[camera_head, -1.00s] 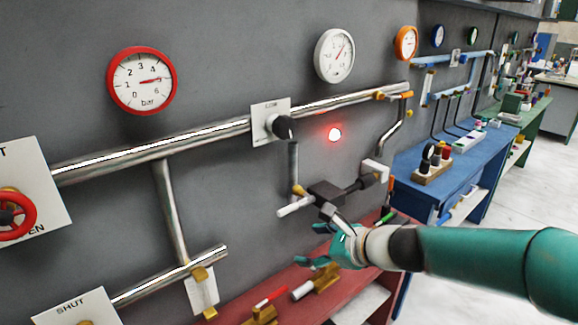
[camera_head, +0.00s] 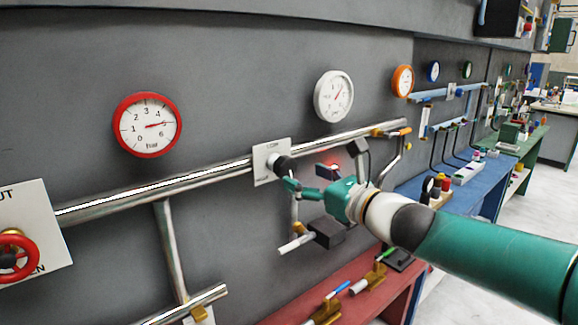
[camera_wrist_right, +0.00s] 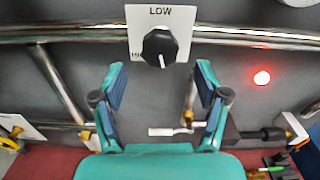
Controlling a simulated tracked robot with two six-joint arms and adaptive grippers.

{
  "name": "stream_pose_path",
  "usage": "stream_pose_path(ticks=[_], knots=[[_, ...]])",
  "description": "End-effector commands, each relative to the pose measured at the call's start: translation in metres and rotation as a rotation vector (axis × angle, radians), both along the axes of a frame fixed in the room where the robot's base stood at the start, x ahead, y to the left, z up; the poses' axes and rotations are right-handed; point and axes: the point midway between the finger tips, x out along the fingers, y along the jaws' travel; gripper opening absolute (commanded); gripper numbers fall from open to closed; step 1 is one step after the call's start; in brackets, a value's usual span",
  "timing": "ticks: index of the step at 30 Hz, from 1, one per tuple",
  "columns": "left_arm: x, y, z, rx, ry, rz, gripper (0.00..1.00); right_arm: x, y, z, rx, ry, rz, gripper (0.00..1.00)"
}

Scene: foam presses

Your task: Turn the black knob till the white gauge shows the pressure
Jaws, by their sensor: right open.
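The black knob (camera_head: 285,164) sits on a small white plate (camera_head: 263,172) on the pipe. In the right wrist view the knob (camera_wrist_right: 159,47) has a white mark pointing down, under the word LOW. The white gauge (camera_head: 333,96) hangs on the wall above and to the right of the knob. Its needle points up and to the right; its figures are too small to read. My right gripper (camera_head: 307,178) is open and empty, just in front of and below the knob. In the right wrist view its fingers stand apart, with the knob beyond and between them. My left gripper is not in view.
A red-rimmed gauge (camera_head: 147,125) and a red valve wheel (camera_head: 14,256) are at the left. The long pipe (camera_head: 150,193) runs along the wall. A red light (camera_wrist_right: 262,78) glows right of the knob. A dark block with a pale handle (camera_head: 296,243) is below my gripper.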

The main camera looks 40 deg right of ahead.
Motion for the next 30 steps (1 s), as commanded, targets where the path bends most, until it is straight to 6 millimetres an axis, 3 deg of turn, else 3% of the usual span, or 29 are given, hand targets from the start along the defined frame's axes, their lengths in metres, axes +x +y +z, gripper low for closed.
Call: stream_pose_path(ticks=[3,9,23,30], knots=[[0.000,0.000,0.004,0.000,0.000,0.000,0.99,0.026,0.003,0.001,0.001,0.001,0.003,0.74],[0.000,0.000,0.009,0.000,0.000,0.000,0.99,0.054,0.005,0.000,0.000,0.001,0.001,0.74],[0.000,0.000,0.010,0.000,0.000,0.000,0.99,0.066,0.005,0.000,-0.001,0.000,-0.001,0.74],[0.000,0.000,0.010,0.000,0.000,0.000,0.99,0.065,0.005,0.000,-0.001,0.001,-0.001,0.36]])
